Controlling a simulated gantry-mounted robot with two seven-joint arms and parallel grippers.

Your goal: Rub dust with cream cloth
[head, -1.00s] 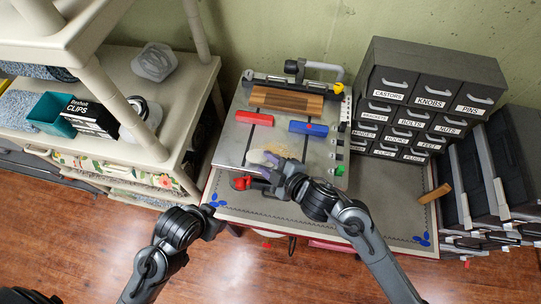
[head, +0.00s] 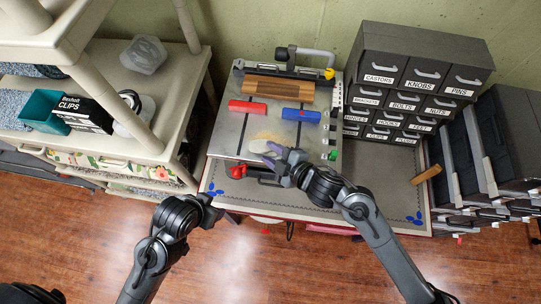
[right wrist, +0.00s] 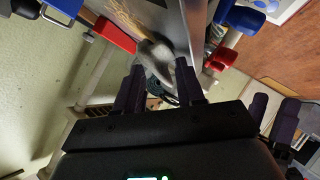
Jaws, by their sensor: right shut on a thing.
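My right gripper (head: 268,155) is shut on the cream cloth (head: 259,146), low over the front of the metal board (head: 222,140). The cloth looks pale and bunched; part is hidden by the fingers. In the right wrist view the cloth (right wrist: 155,58) sits between the dark purple fingers, at the board surface. A tan dust patch (head: 270,135) lies on the board just behind the cloth, and it also shows in the right wrist view (right wrist: 126,16).
A red block (head: 247,106), a blue block (head: 301,115) and a wooden block (head: 278,89) sit on the board. A labelled drawer cabinet (head: 420,75) stands behind right. A red clamp (head: 238,171) is left of the gripper. A cream shelf (head: 160,105) stands left.

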